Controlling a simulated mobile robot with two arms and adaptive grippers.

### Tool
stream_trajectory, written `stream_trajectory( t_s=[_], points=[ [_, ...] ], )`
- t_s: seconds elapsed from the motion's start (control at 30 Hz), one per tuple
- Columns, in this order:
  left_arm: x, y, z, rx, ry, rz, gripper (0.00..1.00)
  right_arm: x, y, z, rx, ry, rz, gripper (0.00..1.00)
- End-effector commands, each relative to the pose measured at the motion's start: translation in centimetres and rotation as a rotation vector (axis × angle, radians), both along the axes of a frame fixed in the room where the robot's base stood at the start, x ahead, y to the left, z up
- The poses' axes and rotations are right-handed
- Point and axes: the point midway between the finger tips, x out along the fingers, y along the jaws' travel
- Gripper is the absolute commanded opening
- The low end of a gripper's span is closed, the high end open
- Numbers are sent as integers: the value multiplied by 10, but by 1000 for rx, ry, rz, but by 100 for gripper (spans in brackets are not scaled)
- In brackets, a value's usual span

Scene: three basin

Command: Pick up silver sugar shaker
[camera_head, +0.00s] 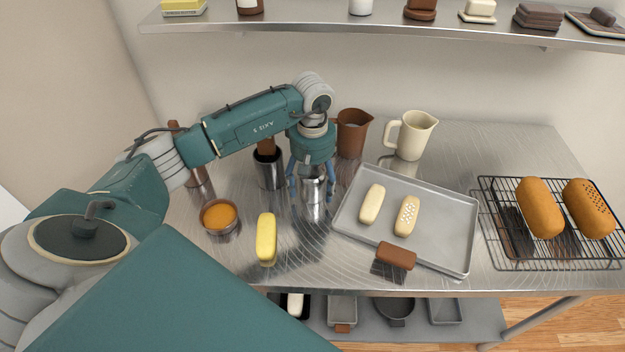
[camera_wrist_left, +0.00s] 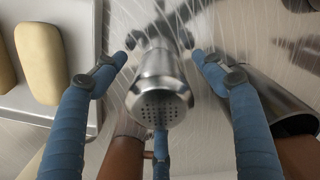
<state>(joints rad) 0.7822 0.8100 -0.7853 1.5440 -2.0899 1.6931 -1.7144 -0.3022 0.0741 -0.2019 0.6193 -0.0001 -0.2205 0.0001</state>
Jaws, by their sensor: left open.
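The silver sugar shaker (camera_head: 313,199) stands upright on the steel table, left of the baking tray. My left gripper (camera_head: 311,192) is over it from above with its blue fingers open, on either side of the shaker. In the left wrist view the shaker's perforated top (camera_wrist_left: 160,108) lies between the open fingers of the left gripper (camera_wrist_left: 163,62), with a gap on both sides. My right gripper is not in view.
A dark metal cup (camera_head: 269,170) stands just left of the shaker, and a brown pitcher (camera_head: 352,134) behind it. A tray (camera_head: 447,212) with pastries lies to the right. An orange bowl (camera_head: 219,216) and a yellow pastry (camera_head: 266,238) are nearer. A shelf (camera_head: 390,30) hangs behind.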

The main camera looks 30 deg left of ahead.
Motion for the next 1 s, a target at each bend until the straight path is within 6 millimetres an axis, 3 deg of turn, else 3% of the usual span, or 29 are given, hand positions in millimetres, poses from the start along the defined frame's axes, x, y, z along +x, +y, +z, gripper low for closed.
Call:
stream_trajectory(
  t_s=[0.17, 0.43, 0.77, 1.0],
  points=[
    [0, 0, 0, 0, 0, 0, 70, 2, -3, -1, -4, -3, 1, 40],
    [0, 0, 0, 0, 0, 0, 17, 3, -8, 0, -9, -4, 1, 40],
    [1, 0, 2, 0, -1, 0, 17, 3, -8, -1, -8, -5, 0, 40],
    [2, 0, 25, 1, -6, 0, 17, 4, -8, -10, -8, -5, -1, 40]
  ],
)
